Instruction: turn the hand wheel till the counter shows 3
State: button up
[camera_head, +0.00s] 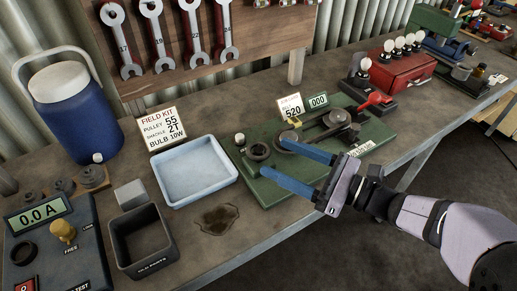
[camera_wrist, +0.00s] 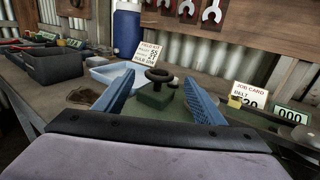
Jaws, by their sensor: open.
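The hand wheel (camera_head: 258,151) is a small dark ring on the left end of a green base plate (camera_head: 270,192). In the wrist view the hand wheel (camera_wrist: 160,75) sits on a green block, ahead of and between my fingers. The counter (camera_head: 318,100) stands at the back of the plate and reads 000; it also shows in the wrist view (camera_wrist: 291,116). My gripper (camera_head: 272,158) is open, its two blue fingers pointing at the wheel from the right. The wrist view shows nothing held between the fingertips (camera_wrist: 163,88). Contact with the wheel cannot be told.
Dark pulleys (camera_head: 338,118) and a red lever (camera_head: 375,100) sit right of the wheel. A job card (camera_head: 291,106) stands beside the counter. A pale blue tray (camera_head: 197,172) lies left of the plate, with a dark parts bin (camera_head: 142,242) nearer the front. An oily stain (camera_head: 218,219) marks open bench.

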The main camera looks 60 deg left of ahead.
aim_at(258, 148)
jog(key=shift+p+x, duration=0.6)
jog(key=shift+x, duration=2.75)
jog(key=c, duration=1.1)
jog(key=shift+o, duration=0.2)
jog(key=shift+n+g+h, duration=0.7)
jog(key=shift+n+g, duration=0.1)
jog(key=shift+g, duration=0.2)
